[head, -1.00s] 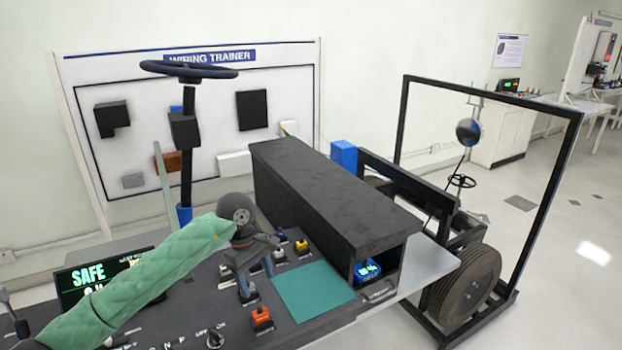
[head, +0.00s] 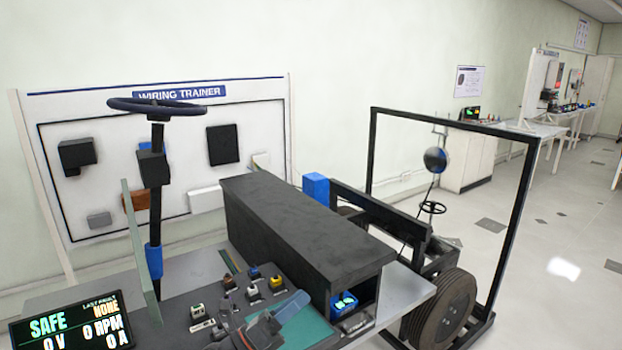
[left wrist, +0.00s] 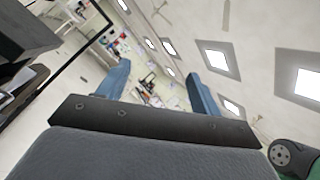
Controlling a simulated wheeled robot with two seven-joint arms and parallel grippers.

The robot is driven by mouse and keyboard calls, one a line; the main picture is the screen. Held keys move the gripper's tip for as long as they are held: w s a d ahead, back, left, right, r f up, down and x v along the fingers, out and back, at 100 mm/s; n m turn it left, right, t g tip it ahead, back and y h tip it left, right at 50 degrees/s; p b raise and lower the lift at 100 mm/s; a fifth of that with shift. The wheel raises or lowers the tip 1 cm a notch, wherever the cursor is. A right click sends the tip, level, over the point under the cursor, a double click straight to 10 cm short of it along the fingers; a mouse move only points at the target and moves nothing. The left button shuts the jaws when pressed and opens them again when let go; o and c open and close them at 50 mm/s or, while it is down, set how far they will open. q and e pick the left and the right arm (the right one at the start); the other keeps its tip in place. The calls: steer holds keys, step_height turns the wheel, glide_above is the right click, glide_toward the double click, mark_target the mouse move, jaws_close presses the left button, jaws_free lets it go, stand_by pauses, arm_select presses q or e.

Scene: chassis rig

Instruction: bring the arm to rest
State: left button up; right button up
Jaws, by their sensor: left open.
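My left gripper (head: 270,322) is at the bottom edge of the head view, in front of the control panel and overlapping the teal mat (head: 312,329). One blue finger shows there, pointing up and right. In the left wrist view its two blue fingers (left wrist: 155,72) stand wide apart with nothing between them, and the view past them is tilted toward the ceiling lights and far room. My right gripper is not in view.
The panel (head: 180,322) carries several buttons, a SAFE display (head: 75,325) and a steering wheel (head: 157,106) on a post. A long black box (head: 300,225) stands behind the gripper. A black frame (head: 520,215) with a tyre (head: 445,308) is at right; open floor lies beyond.

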arm_select(q)
steer(key=s+a+f+n+t+y, duration=0.1)
steer(key=a+f+n+t+y, duration=0.2)
steer(key=a+f+n+y, duration=0.85)
steer(key=s+a+f+n+t+y, duration=0.3)
steer(key=n+y, duration=0.5)
steer(key=n, duration=0.9)
steer(key=s+a+f+n+g, duration=0.2)
steer(key=s+f+n+g, duration=0.2)
steer(key=s+f+g, duration=0.6)
steer(key=s+a+f+n+g, duration=0.2)
steer(key=s+f+n+g, duration=0.45)
steer(key=s, duration=0.75)
steer(key=s+d+f, duration=0.2)
steer(key=f, duration=1.7)
steer(key=s+d+f+m, duration=0.1)
steer(key=s+d+f, duration=0.1)
steer(key=f, duration=1.6)
steer(key=shift+s+d+f+m, duration=0.2)
steer(key=shift+f+m, duration=0.1)
steer(key=shift+f, duration=0.1)
